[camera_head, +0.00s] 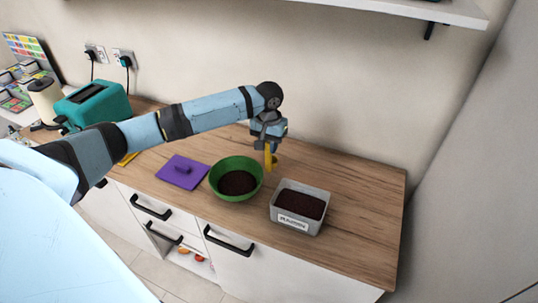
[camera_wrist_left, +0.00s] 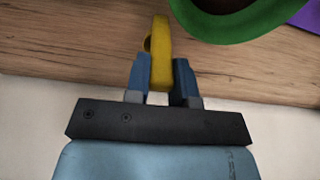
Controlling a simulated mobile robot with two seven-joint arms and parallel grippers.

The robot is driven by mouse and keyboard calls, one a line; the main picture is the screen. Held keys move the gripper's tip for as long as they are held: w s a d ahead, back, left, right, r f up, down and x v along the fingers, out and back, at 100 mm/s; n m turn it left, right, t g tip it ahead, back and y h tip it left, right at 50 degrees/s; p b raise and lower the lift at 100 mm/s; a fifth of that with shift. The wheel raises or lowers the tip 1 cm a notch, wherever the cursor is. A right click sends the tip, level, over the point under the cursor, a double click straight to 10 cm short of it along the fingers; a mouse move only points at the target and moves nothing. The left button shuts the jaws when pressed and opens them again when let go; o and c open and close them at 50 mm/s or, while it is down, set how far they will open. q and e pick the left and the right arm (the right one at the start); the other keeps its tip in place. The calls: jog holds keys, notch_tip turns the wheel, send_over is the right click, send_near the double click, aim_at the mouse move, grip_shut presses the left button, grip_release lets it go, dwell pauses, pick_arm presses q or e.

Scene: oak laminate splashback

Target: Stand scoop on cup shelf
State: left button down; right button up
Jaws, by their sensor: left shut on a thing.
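My left gripper (camera_head: 268,142) is shut on a yellow scoop (camera_head: 268,159), holding it over the back of the counter behind the green bowl. In the left wrist view the scoop (camera_wrist_left: 160,45) sits between the two blue fingers of the gripper (camera_wrist_left: 160,80). A looped yellow part shows; I cannot make out the rest of its shape. A white wall shelf (camera_head: 440,12) crosses the top right of the head view; only its edge and a black bracket show, and I cannot tell if it is the cup shelf. My right gripper is not in view.
On the wooden counter (camera_head: 365,200) stand a green bowl (camera_head: 220,173) and a grey labelled bin (camera_head: 292,222), both with dark granules. A teal toaster (camera_head: 95,103) stands farther left. The counter's right end is clear.

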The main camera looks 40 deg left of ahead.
aim_at(269, 155)
pick_arm(q)
notch_tip(269, 155, down, 4)
jog(key=shift+f, duration=0.2)
jog(key=c, duration=1)
grip_release()
jog(key=shift+f, duration=0.1)
